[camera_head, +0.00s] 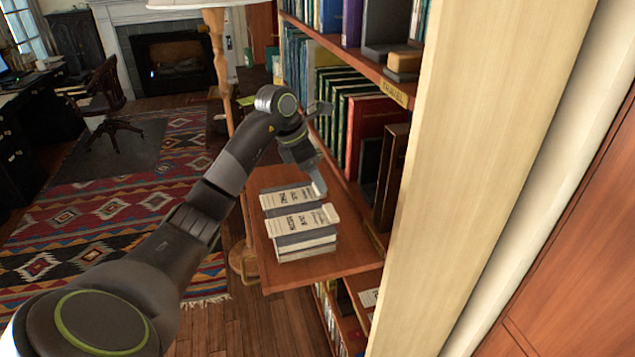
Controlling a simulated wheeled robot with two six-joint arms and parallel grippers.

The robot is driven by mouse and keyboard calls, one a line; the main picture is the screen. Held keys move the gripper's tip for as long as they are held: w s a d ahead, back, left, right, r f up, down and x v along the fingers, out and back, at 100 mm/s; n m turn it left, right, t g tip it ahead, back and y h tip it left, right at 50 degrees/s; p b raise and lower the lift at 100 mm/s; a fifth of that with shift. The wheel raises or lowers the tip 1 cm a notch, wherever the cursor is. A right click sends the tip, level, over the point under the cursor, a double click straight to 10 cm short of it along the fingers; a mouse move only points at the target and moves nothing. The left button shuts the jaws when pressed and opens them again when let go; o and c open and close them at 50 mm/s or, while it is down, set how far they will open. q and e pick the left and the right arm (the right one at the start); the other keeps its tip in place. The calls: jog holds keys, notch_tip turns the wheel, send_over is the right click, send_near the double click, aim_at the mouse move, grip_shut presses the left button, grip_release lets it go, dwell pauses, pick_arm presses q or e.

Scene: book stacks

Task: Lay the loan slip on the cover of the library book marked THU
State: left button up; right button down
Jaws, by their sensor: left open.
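My left gripper (318,150) is open above the pull-out shelf board, its fingers spread apart next to the bookcase. One finger is close to the rear grey book's right end. I see nothing between the fingers. Two grey book piles lie on the board: a rear one (283,211) and a nearer, thicker one (306,246). Each has a pale, printed paper or label on top, a rear one (288,197) and a nearer one (298,220). The print is too small to read, so I cannot tell which book is marked THU or which paper is the loan slip. My right gripper is out of view.
The wooden board (315,270) juts from a bookcase with upright green, red and brown books (367,128) close to the gripper's right. A pale bookcase side panel (480,150) blocks the right. A lamp pole (220,70) stands behind my arm. The board's front strip is bare.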

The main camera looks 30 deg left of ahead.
aim_at(299, 195)
pick_arm(q)
jog(key=v, duration=0.9)
jog(key=shift+b, duration=0.45)
jog(key=shift+s+r, duration=0.1)
jog(key=shift+s, duration=0.05)
